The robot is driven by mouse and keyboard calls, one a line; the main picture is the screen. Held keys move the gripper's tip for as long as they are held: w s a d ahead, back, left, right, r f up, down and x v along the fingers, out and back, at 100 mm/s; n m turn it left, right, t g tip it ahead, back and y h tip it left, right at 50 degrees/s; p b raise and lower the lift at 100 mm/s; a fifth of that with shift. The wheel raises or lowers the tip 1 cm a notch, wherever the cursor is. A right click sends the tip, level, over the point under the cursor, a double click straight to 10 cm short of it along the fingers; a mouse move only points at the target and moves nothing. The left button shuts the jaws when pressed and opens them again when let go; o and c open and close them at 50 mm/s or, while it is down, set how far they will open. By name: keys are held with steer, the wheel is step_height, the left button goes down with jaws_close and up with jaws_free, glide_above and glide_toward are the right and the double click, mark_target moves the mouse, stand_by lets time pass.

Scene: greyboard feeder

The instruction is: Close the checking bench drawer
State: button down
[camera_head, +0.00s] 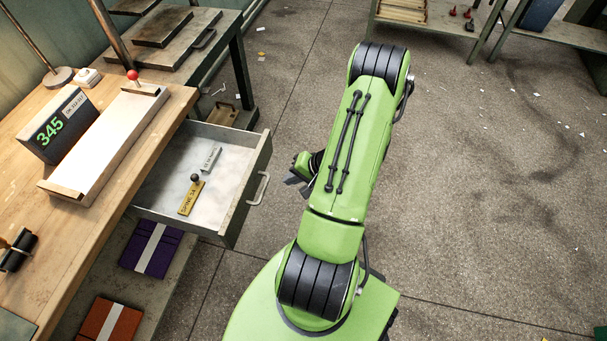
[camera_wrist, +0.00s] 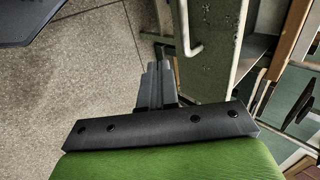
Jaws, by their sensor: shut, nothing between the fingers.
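The checking bench drawer (camera_head: 230,148) stands pulled out from the wooden bench in the head view. Its grey front carries a pale bar handle (camera_head: 259,188) on the outer face. Inside lie a yellow tagged piece and a small light block. My gripper (camera_head: 296,180) is just right of the drawer front, apart from the handle and mostly behind my green arm. In the wrist view my gripper (camera_wrist: 157,65) is shut and empty, its fingers side by side. The handle (camera_wrist: 190,35) and the drawer front (camera_wrist: 222,40) show right of the fingertips there.
The bench top (camera_head: 100,225) holds a display reading 345 and a long pale tray. A lower shelf (camera_head: 150,285) has purple and orange bundles. A dark side table (camera_head: 180,60) stands behind. The floor (camera_head: 480,180) at right is open.

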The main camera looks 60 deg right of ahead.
steer(key=shift+w+a+f, duration=0.1)
steer(key=shift+w+a, duration=0.1)
steer(key=shift+w, duration=0.4)
steer(key=shift+w+a+f, duration=0.1)
steer(key=shift+w+a, duration=0.1)
steer(key=shift+w, duration=0.4)
steer(key=shift+w+a+f, duration=0.1)
steer(key=shift+w+a, duration=0.1)
steer(key=shift+w, duration=0.4)
